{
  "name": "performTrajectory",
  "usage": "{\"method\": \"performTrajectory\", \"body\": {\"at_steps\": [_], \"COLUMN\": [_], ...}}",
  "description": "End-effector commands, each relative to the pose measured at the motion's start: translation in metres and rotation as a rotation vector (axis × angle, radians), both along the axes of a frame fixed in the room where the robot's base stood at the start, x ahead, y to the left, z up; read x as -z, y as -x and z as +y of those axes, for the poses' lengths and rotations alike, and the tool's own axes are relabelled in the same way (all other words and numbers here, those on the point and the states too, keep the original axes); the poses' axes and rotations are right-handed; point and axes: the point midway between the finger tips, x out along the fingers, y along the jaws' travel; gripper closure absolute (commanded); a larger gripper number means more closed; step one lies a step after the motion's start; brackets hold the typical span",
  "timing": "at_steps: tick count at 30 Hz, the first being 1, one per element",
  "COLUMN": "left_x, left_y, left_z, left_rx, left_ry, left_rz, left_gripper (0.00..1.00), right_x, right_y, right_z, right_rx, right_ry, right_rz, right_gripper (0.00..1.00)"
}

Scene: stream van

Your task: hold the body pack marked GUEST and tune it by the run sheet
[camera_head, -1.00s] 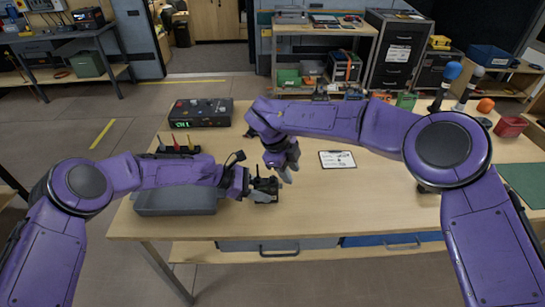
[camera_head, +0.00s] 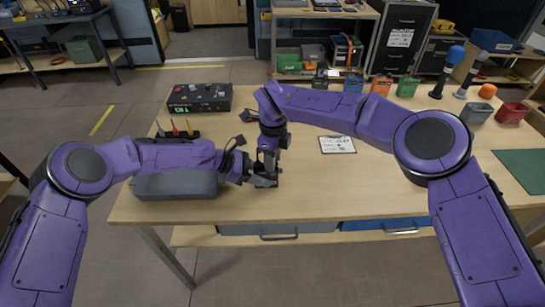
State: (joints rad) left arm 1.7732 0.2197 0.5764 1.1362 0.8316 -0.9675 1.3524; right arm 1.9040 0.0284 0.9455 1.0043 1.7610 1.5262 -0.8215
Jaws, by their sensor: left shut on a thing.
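A small dark body pack (camera_head: 265,182) is at the front middle of the workbench. My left gripper (camera_head: 250,177) comes in from the left and is shut on it. Any marking on the pack is too small to read. My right gripper (camera_head: 268,165) points down directly over the pack, at or very near its top. Whether it touches, and whether its fingers are apart, I cannot tell. A white sheet on a clipboard (camera_head: 337,145), possibly the run sheet, lies flat to the right. Its text is unreadable.
A grey case (camera_head: 175,187) lies under my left forearm. Behind it are a rack of small coloured-handled tools (camera_head: 178,133) and a black unit with a green display (camera_head: 199,98). Microphones (camera_head: 448,73) and coloured bins (camera_head: 380,86) line the back right.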

Motion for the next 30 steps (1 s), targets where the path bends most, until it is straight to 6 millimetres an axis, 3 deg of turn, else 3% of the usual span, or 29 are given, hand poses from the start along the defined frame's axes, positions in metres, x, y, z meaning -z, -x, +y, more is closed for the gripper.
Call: {"method": "performTrajectory", "body": {"at_steps": [12, 18, 25, 26, 28, 30], "left_x": [0.0010, 0.0010, 0.0010, 0.0009, 0.0009, 0.0009], "left_y": [0.0002, 0.0001, 0.0002, 0.0002, 0.0002, 0.0002], "left_z": [0.0001, -0.0001, -0.0002, -0.0003, -0.0003, -0.0003], "left_rx": [0.000, 0.001, 0.001, 0.001, 0.001, 0.001], "left_ry": [-0.002, -0.002, -0.001, -0.001, -0.001, -0.001], "left_rz": [0.000, 0.001, 0.001, 0.001, 0.001, 0.001], "left_gripper": [0.98, 0.98, 0.98, 0.98, 0.98, 0.98], "right_x": [-0.0014, -0.0016, -0.0016, -0.0016, -0.0016, -0.0017], "right_y": [-0.0003, -0.0001, -0.0002, -0.0002, -0.0003, -0.0003], "right_z": [0.0001, 0.0000, -0.0001, -0.0001, -0.0001, -0.0001], "right_rx": [-0.826, -0.986, -0.997, -0.997, -0.997, -0.996], "right_ry": [-0.003, -0.001, -0.001, -0.001, -0.001, -0.001], "right_rz": [-0.002, -0.002, -0.002, -0.002, -0.002, -0.002], "right_gripper": [0.65, 0.65, 0.65, 0.71, 0.94, 0.98]}}
